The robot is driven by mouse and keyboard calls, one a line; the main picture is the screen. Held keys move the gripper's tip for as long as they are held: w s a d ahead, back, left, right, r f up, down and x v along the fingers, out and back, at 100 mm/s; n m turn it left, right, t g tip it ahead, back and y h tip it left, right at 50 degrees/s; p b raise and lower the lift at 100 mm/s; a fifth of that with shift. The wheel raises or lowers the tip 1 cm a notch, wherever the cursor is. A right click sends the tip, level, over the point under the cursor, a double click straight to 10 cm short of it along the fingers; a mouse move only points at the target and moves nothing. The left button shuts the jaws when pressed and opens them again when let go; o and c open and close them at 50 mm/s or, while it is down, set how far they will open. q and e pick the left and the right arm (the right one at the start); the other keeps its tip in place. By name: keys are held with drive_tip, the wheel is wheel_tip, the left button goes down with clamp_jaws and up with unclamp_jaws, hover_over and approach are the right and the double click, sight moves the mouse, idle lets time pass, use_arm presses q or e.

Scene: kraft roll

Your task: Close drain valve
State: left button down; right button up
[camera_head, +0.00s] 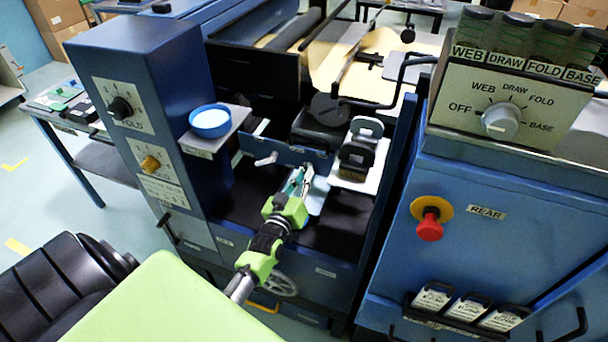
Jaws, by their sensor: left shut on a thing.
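My left gripper (302,178) is in the middle of the machine, in front of a low blue panel (283,150). Its fingers are shut on a small pale part at that panel. The fingers hide most of the part, and I cannot tell for sure that it is the drain valve's handle. A pale lever (266,159) sticks out of the same panel, left of the gripper and apart from it. No readable label marks the drain valve. My right gripper does not show.
A blue bowl (210,123) with white contents stands on a shelf at left. Dark blocks with grey handles (357,155) stand right of the gripper. A handwheel (281,284) sits below my wrist. A red stop button (429,226) and a selector knob (501,122) are at right.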

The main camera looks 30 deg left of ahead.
use_arm(q)
drive_tip(key=n, duration=0.4)
drive_tip(key=shift+n, duration=0.7)
drive_tip(key=c, duration=2.1)
unclamp_jaws()
drive_tip(key=v, duration=1.2)
drive_tip(key=shift+f, duration=0.1)
